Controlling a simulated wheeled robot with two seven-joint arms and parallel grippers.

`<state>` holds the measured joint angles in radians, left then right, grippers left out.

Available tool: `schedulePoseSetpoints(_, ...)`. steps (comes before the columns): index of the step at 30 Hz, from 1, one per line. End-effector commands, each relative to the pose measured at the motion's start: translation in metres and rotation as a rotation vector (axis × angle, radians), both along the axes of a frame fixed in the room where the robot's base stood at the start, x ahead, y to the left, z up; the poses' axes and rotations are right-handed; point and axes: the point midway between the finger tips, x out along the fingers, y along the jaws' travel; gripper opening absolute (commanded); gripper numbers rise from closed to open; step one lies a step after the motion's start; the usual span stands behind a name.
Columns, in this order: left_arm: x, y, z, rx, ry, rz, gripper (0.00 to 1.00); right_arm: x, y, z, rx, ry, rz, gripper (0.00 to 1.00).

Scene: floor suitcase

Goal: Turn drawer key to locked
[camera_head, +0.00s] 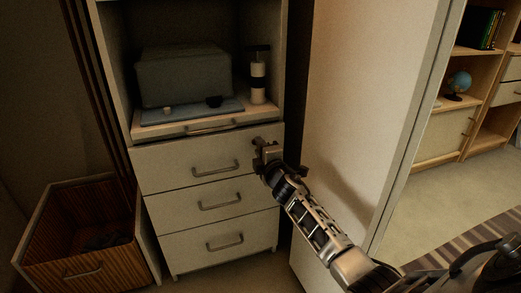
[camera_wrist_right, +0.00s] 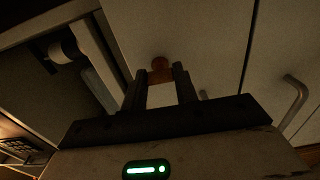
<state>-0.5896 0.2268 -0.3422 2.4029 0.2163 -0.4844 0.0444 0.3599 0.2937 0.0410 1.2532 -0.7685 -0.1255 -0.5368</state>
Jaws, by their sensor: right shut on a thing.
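The top drawer (camera_head: 180,167) of the white cabinet is closed, with its key spot at the upper right of its front. My right gripper (camera_head: 262,146) reaches this corner from the lower right and covers the key in the head view. In the right wrist view, the gripper's two fingers (camera_wrist_right: 161,85) are closed about a small orange-brown key (camera_wrist_right: 160,75) at the pale drawer front. A round brown lock part (camera_wrist_right: 159,62) shows just beyond it. The key's exact turn angle is hard to make out in the dim light. My left gripper is in neither view.
Two more closed drawers with bar handles (camera_head: 220,201) lie below. A grey box-shaped appliance (camera_head: 180,75) and a bottle (camera_head: 258,75) stand in the open bay above. A wooden bin (camera_head: 65,222) stands at left. A pale upright panel (camera_head: 365,100) stands close right of my arm.

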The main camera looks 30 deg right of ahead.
Motion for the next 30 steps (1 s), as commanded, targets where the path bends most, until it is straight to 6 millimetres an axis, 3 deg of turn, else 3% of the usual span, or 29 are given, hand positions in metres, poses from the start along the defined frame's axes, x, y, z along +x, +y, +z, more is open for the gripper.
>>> schedulePoseSetpoints(11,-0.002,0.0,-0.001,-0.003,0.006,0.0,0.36,0.0,0.0,0.0,-0.003,0.002,0.0,0.06)
schedulePoseSetpoints(12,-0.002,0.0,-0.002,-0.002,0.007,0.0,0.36,0.0,0.0,0.0,-0.003,0.002,0.0,0.4)
schedulePoseSetpoints(14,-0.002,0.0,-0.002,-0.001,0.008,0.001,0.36,0.0,0.0,0.0,-0.003,0.002,0.0,0.51)
schedulePoseSetpoints(24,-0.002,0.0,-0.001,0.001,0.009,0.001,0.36,-0.004,0.001,0.0,-0.002,0.001,0.0,0.51)
schedulePoseSetpoints(30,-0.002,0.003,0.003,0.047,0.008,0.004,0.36,-0.033,0.008,0.002,-0.001,0.003,0.001,0.51)
